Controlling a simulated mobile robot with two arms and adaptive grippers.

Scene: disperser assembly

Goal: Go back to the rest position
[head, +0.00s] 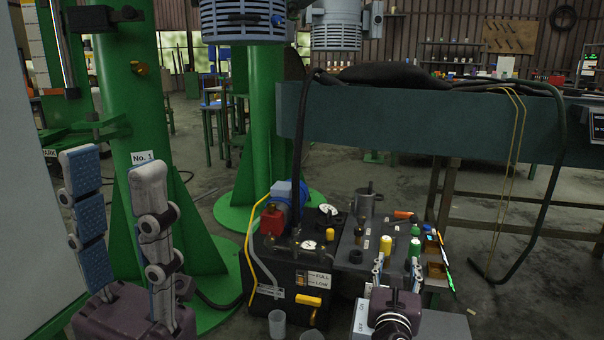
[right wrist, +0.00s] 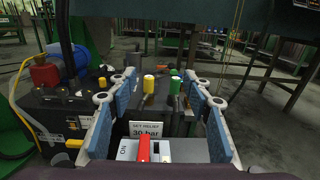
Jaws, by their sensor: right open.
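My left gripper (head: 114,162) stands at the left of the head view with its fingers pointing up. Its two fingers with blue pads are apart, and nothing shows between them. My right gripper (head: 396,262) is low in the head view, over the near part of the bench unit. In the right wrist view my right gripper (right wrist: 160,88) has its fingers spread wide. A white switch box with a red lever (right wrist: 143,148) and an ON mark shows low between them, and I see no grip on it. A "SET RELIEF 30 bar" label (right wrist: 146,129) shows behind it.
A black tank unit (head: 285,285) with a gauge, yellow handle and blue-and-red motor (head: 285,208) stands left of my right gripper. Yellow and green caps stand beyond it. A green column (head: 150,95) rises behind my left gripper. A dark green beam (head: 420,125) crosses behind.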

